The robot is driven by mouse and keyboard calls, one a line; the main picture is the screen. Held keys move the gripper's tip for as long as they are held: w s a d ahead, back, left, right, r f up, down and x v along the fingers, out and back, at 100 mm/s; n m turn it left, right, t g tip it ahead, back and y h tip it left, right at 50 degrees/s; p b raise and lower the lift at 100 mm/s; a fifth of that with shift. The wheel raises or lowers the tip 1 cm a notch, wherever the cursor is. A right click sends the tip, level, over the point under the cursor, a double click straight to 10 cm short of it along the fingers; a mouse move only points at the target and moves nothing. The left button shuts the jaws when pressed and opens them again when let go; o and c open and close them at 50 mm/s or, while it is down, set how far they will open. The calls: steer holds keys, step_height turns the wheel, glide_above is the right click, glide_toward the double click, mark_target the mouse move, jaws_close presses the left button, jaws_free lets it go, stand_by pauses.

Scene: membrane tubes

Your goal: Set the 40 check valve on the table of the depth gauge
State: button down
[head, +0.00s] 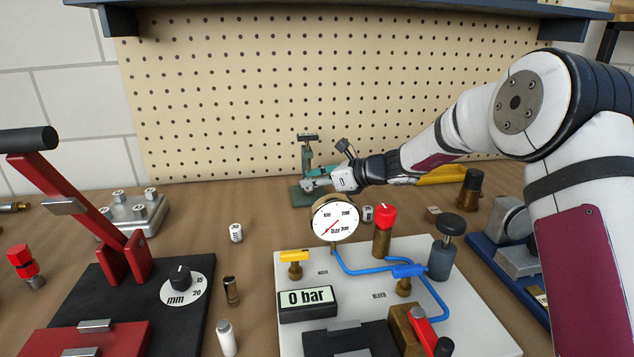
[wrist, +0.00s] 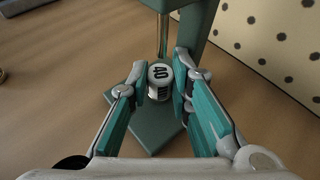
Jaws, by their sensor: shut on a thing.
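The depth gauge (head: 306,155) is a green stand with a dark top, at the back near the pegboard. Its green table (wrist: 150,135) fills the middle of the wrist view, under a metal rod (wrist: 162,35). The 40 check valve (wrist: 160,72) is a small white-topped cylinder marked 40, upright over that table and close to the rod. My gripper (wrist: 159,88) is shut on it, one finger on each side. I cannot tell whether its underside touches the table. In the head view my gripper (head: 314,184) is at the gauge and the valve is hidden.
A white board with a pressure dial (head: 335,218), blue tubing and knobs stands in front. A red lever press (head: 75,220) is at left. Small cylinders, one white (head: 236,233), stand between them. The pegboard (head: 230,90) rises close behind the gauge.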

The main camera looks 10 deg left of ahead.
steer(key=shift+w+a, duration=0.1)
steer(key=c, duration=1.4)
jaws_free()
steer(key=shift+o, duration=0.2)
steer(key=v, duration=1.2)
steer(key=shift+f, duration=0.15)
